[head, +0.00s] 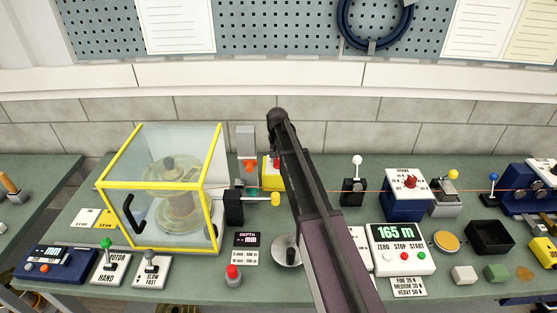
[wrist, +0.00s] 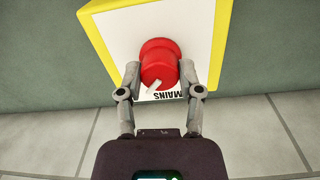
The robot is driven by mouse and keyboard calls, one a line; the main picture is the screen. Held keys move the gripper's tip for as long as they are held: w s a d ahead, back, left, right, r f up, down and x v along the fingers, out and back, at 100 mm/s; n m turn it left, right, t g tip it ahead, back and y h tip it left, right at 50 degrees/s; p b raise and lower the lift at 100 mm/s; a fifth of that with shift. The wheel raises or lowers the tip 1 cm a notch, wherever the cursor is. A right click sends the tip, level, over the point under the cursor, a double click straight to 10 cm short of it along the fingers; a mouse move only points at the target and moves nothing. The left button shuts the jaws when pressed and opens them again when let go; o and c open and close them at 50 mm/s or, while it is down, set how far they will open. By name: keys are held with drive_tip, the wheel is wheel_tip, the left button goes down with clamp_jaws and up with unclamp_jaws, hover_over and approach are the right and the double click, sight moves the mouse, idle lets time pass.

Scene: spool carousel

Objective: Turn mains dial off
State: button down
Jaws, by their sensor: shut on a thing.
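The mains dial (wrist: 160,58) is a round red knob on the white face of a yellow-edged box (wrist: 112,30) in the wrist view. The upside-down word MAINS is printed beside it. A short white mark on the dial points down and left in that view. My gripper (wrist: 159,74) is shut on the dial, one finger on each side. In the head view the yellow box (head: 267,175) stands at the back of the bench, mostly hidden by my arm, and my fingers cannot be made out there.
A yellow-framed clear guard (head: 133,182) covers a spool at left. A black block with a yellow-tipped lever (head: 234,207) stands near the box. A red button (head: 233,274), a counter panel (head: 401,260) and a white-knobbed lever (head: 357,163) crowd the bench around my arm.

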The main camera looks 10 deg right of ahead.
drive_tip(key=shift+n, duration=0.3)
drive_tip(key=n, duration=1.6)
drive_tip(key=shift+s+n, duration=0.1)
drive_tip(key=shift+n, duration=0.3)
drive_tip(key=shift+c, duration=1.3)
unclamp_jaws()
